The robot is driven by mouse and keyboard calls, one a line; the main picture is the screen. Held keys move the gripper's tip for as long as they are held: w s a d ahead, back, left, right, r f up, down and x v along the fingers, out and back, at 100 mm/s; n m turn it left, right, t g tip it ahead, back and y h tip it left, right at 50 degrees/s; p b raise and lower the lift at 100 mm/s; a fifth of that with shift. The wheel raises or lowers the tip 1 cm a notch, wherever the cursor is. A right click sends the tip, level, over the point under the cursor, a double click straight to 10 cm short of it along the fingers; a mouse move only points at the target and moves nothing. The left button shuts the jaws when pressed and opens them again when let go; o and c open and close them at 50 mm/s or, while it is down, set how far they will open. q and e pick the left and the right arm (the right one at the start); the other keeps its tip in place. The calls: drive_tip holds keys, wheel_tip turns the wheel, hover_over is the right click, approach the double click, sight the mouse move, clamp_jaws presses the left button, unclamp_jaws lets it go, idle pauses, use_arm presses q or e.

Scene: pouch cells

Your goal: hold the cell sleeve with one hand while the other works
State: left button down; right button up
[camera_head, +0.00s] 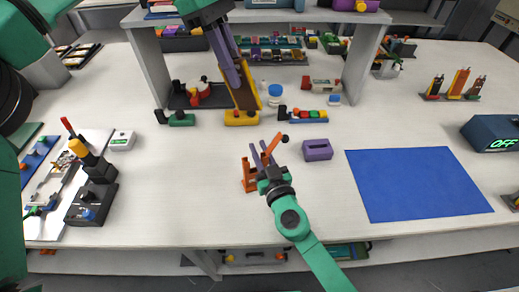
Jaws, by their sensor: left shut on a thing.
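My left gripper (242,100) reaches down from the top centre with long purple fingers. It is shut on an amber, flat upright piece (249,88), which may be the cell sleeve; the fingers hide part of it. The piece stands at a yellow base (241,118); I cannot tell whether it sits in it. My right gripper (259,148) is lower, near the table's middle, its purple fingers apart. It is at an orange stand (249,183) with a slanted, dark-tipped orange arm (273,145), and partly covers it. I see nothing held between its fingers.
A purple slotted block (317,150) and a blue mat (415,185) lie to the right. A shelf (362,60) stands behind, with small parts under it.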

drive_tip(key=o, duration=0.3)
